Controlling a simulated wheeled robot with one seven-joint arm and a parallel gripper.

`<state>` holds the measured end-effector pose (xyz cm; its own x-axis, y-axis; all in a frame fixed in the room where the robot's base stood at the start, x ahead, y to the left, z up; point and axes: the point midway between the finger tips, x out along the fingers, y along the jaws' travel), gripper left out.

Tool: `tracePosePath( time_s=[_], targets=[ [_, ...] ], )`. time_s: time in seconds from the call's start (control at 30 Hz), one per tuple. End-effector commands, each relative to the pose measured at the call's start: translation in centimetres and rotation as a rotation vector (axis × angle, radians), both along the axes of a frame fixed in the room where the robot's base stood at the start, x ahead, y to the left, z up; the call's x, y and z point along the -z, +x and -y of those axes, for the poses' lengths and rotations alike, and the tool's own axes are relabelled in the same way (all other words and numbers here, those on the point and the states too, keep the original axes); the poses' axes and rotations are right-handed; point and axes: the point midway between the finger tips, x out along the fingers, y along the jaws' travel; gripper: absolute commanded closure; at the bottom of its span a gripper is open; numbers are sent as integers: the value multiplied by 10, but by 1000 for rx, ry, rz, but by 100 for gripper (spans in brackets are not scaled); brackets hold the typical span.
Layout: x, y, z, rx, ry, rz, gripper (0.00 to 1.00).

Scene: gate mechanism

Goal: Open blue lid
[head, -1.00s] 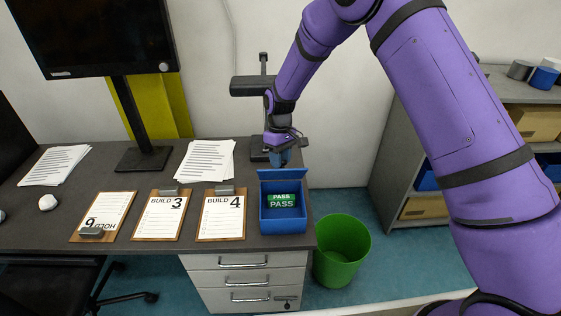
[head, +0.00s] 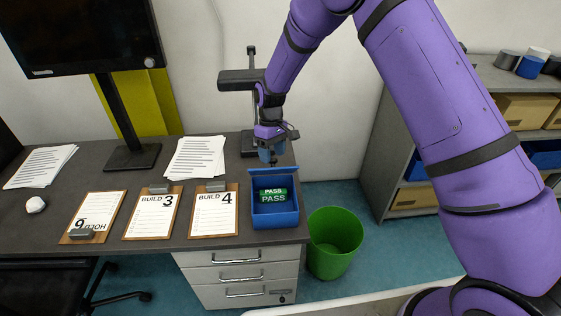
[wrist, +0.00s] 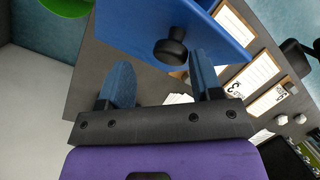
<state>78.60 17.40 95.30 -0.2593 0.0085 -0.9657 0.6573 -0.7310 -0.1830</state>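The blue box (head: 275,212) stands at the right end of the desk. Its blue lid (head: 281,177) is raised at the back edge, and a green PASS stamp or block (head: 272,195) shows inside. In the wrist view the blue lid (wrist: 215,22) is at the top, with a round black knob (wrist: 171,52) on it. My gripper (head: 268,158) is just behind the raised lid. In the wrist view my gripper (wrist: 163,85) has its two blue fingers spread apart, with nothing between them; the knob lies just beyond the gap.
A monitor (head: 80,35) stands at left. A green bin (head: 333,243) is on the floor right of the desk.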

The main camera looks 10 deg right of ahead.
Motion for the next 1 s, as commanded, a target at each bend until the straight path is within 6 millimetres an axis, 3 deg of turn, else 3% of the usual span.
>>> tracePosePath(
  time_s=[0.2, 0.8, 1.0],
  targets=[
    [-31, 2, 2, 2, 0, 4, 41],
    [-41, -117, 27, 1, -1, -1, 41],
    [-44, -145, 33, 1, -1, -1, 41]
  ],
)
